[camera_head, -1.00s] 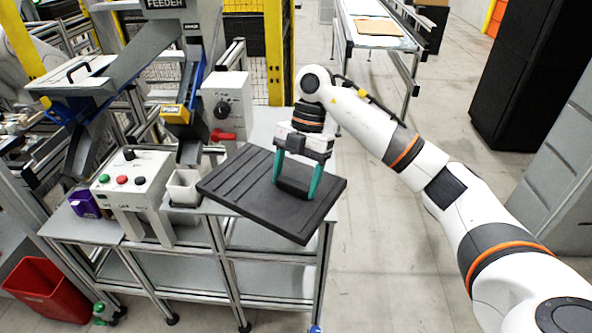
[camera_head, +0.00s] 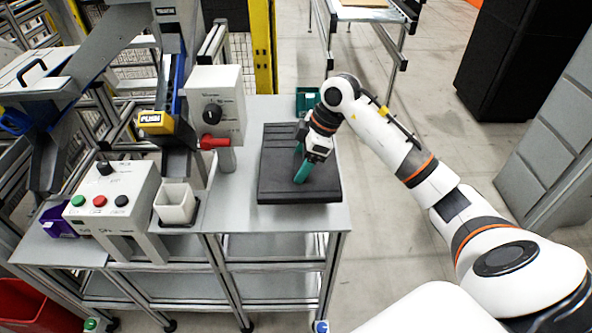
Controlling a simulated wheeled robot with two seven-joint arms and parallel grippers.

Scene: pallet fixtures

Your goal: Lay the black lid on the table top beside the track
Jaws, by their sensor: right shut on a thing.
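The black lid (camera_head: 276,180) is a flat ribbed slab over the right part of the grey table top (camera_head: 243,205). It looks roughly level; I cannot tell whether it touches the table. My right gripper (camera_head: 301,166), with teal fingers, is shut on the lid at its middle, and the fingers hide the grip. I cannot make out the track for certain; the lid covers part of the table. My left gripper is not in view.
A control box with a red handle (camera_head: 213,142) stands left of the lid. A button box (camera_head: 110,195) and white cup (camera_head: 175,203) stand further left. A green container (camera_head: 308,98) sits behind the lid. A narrow strip of table is free in front.

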